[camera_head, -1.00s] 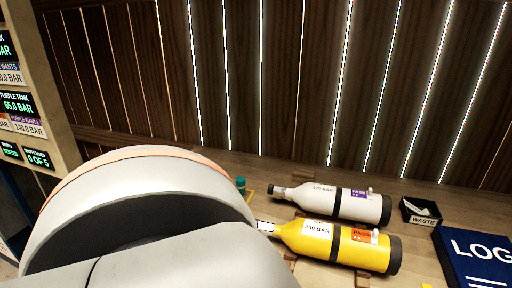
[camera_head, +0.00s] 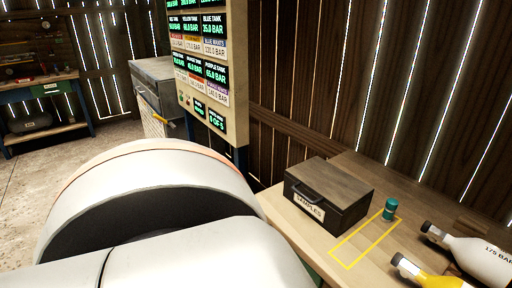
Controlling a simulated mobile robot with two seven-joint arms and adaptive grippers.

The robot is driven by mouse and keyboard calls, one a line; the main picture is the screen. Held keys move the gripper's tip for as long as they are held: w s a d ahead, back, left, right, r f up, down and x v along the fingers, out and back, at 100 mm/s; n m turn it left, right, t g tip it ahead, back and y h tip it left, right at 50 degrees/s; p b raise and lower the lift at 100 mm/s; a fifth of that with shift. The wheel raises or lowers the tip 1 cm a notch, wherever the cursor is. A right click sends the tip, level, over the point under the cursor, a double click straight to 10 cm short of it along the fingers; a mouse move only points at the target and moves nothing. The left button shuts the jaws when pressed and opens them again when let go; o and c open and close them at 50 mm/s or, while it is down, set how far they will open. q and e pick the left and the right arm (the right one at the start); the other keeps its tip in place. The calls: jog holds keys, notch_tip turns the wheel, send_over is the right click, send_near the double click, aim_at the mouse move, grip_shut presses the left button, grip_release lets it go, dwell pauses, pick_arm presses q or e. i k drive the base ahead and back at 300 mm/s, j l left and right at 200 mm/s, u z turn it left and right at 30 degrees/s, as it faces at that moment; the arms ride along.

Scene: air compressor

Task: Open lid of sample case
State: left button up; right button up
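The sample case (camera_head: 327,194) is a dark box with a "SAMPLES" label and a handle on its front. It stands on the wooden table right of centre, and its lid looks shut. A large white and grey link of my own arm fills the lower left of the view. Neither of my grippers shows in the head view.
A small teal-capped container (camera_head: 390,209) stands beside the case, near a yellow outlined rectangle (camera_head: 348,265) on the table (camera_head: 297,237). A white bottle (camera_head: 477,257) and a yellow bottle (camera_head: 428,280) lie at the right. A display board (camera_head: 211,65) and a grey cabinet (camera_head: 153,88) stand behind; a workbench (camera_head: 40,85) is far left.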

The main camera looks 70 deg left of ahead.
aim_at(337, 188)
jog(key=u, duration=1.55)
jog(key=j+z, duration=0.25)
jog(key=z, duration=0.2)
